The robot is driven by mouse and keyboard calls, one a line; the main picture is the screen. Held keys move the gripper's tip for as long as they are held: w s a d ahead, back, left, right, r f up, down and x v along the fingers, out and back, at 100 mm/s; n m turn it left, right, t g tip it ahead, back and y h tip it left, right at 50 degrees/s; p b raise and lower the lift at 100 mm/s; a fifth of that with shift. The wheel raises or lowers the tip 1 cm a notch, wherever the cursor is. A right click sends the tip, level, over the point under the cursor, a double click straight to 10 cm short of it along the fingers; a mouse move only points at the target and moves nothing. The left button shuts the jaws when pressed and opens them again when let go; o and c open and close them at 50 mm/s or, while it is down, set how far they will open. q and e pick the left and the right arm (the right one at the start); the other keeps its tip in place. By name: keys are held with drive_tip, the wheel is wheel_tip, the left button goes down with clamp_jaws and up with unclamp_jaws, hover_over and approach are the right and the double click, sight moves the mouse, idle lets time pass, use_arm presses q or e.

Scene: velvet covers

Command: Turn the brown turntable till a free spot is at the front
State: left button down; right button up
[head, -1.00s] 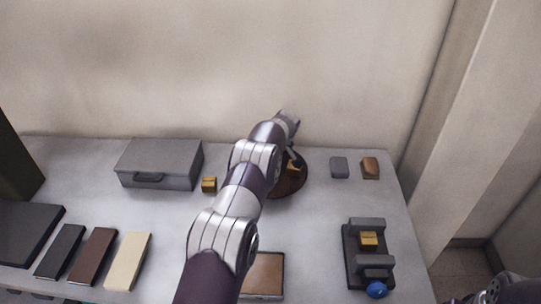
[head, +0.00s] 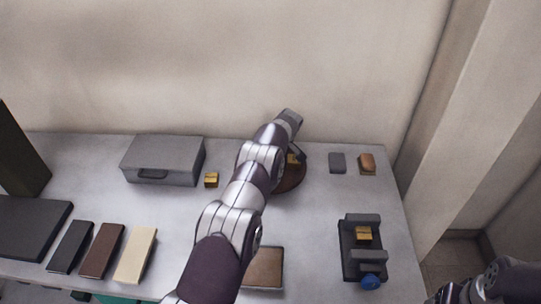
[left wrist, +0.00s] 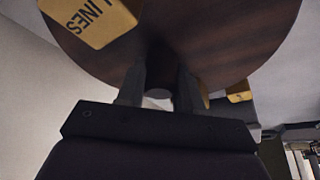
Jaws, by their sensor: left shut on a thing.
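The brown turntable (head: 291,184) stands towards the back of the table, partly hidden behind my left arm. A yellow block (head: 293,160) shows on it beside the arm. In the left wrist view the round dark-brown disc (left wrist: 225,45) fills the top, with a yellow block (left wrist: 90,18) with dark lettering at upper left and another yellow piece (left wrist: 239,92) near its lower right edge. My left gripper (left wrist: 160,75) is shut on the turntable, its fingers reaching to the disc; the exact contact is dark. My right gripper is out of view.
A grey case (head: 163,160) and a small yellow block (head: 211,180) are left of the turntable. A grey block (head: 337,162) and a brown block (head: 367,163) lie right. A dark vise-like fixture (head: 348,262) is at front right, a brown tray (head: 264,268) at front.

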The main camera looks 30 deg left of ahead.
use_arm(q)
drive_tip(key=shift+f, duration=0.15)
drive_tip(key=c, duration=0.7)
unclamp_jaws()
drive_tip(key=shift+c, duration=0.2)
drive_tip(key=v, duration=0.5)
drive_tip(key=shift+r, duration=0.3)
drive_tip(key=p+v, duration=0.3)
drive_tip(key=v, duration=0.4)
drive_tip(key=shift+d, duration=0.15)
drive_tip(key=shift+s, duration=0.1)
